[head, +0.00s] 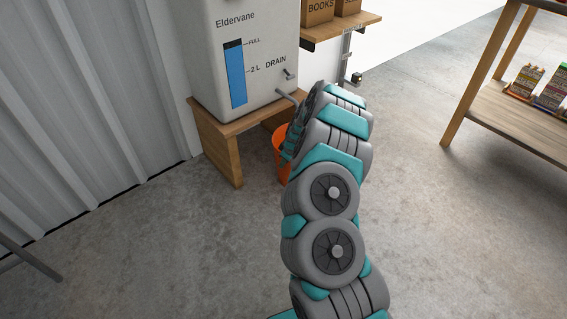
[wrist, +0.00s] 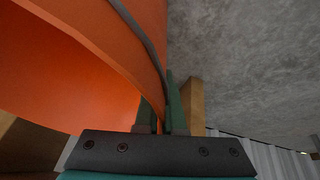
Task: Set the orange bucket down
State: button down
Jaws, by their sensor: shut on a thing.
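The orange bucket (head: 279,144) shows in the head view as a sliver left of my arm, which hides most of it. It is beside the wooden stand, below the level of the drain spout. I cannot tell whether its base touches the floor. In the wrist view the orange bucket (wrist: 85,50) fills the upper left, with a grey band, perhaps its handle, along its edge. My gripper (wrist: 163,100) has its green fingers shut on the bucket's wall near the rim. The bucket's contents are not visible.
A white tank (head: 270,55) with a level gauge and drain tap sits on the wooden stand (head: 222,152). A wall shelf (head: 340,30) holds boxes behind. A wooden rack (head: 520,115) stands right. Concrete floor (head: 160,240) is clear at left front and between arm and rack.

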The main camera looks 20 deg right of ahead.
jog(key=shift+f, duration=0.1)
jog(key=c, duration=1.5)
grip_release()
jog(key=o, duration=0.5)
